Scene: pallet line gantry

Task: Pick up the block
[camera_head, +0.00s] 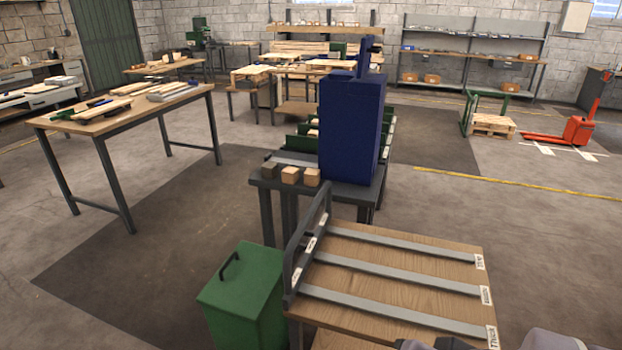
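Three small wooden blocks sit in a row along the near left edge of a dark bench (267,184) in the middle of the view. The left block (268,170) is darker brown, the middle block (290,175) is light tan, and the right block (312,177) is tan. The blocks stand slightly apart. I cannot tell which one is the task's block. My gripper is not seen; only grey and dark parts, perhaps of my arm, show at the bottom right edge.
A tall blue machine (350,130) stands on the bench just right of the blocks. A wooden-topped cart (400,268) with three grey rails and labels stands in front. A green bin (245,298) is at its left. A long worktable (120,115) stands left, with open floor between.

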